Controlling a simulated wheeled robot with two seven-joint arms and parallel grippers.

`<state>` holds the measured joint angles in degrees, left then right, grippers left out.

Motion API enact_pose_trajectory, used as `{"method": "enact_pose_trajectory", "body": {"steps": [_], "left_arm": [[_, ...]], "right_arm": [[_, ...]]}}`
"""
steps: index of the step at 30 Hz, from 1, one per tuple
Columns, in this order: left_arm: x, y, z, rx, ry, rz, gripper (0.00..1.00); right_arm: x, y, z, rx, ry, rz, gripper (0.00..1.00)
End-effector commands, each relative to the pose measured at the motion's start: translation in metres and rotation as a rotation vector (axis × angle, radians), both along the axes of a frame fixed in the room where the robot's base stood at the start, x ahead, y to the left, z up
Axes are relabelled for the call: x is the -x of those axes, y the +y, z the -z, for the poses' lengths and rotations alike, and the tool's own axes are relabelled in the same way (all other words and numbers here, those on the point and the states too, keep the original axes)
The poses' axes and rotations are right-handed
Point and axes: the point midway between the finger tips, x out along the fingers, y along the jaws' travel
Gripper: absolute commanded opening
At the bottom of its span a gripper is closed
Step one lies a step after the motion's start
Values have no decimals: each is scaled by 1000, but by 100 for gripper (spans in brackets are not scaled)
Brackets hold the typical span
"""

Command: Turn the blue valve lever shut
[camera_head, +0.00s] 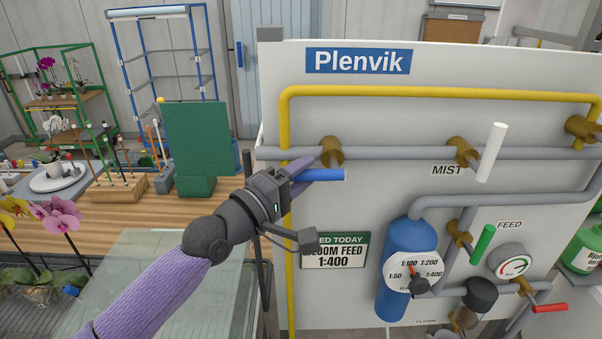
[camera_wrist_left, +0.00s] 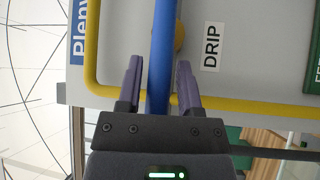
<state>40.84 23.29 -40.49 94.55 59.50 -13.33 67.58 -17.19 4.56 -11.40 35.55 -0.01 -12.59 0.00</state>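The blue valve lever (camera_head: 325,175) lies roughly level in the head view, just below the brass valve body (camera_head: 332,151) on the upper grey pipe. My left gripper (camera_head: 304,172) is at the lever, coming in from the left. In the left wrist view the blue lever (camera_wrist_left: 163,60) runs between the two fingers of my left gripper (camera_wrist_left: 160,72). The fingers are apart, one on each side, with a narrow gap visible at the left finger. The gripper hides part of the lever in the head view. My right gripper is not in view.
The panel (camera_head: 400,62) carries a yellow pipe (camera_head: 440,90), a white lever (camera_head: 492,152), a green lever (camera_head: 482,240), a red lever (camera_head: 549,308) and a blue tank (camera_head: 409,250). A "DRIP" label (camera_wrist_left: 211,47) is beside the lever. A wooden bench (camera_head: 130,215) stands left.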

Motion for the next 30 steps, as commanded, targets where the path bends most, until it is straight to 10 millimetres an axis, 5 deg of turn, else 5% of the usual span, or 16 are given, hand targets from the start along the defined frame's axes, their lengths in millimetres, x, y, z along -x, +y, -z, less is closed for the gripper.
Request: {"method": "enact_pose_trajectory", "body": {"steps": [1, 6, 30], "left_arm": [[0, 0, 0, 0, 0, 0, 34], [0, 0, 0, 0, 0, 0, 0], [0, 0, 1, -1, 1, 0, 0]], "right_arm": [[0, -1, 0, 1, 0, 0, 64], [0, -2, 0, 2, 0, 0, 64], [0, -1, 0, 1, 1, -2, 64]]}}
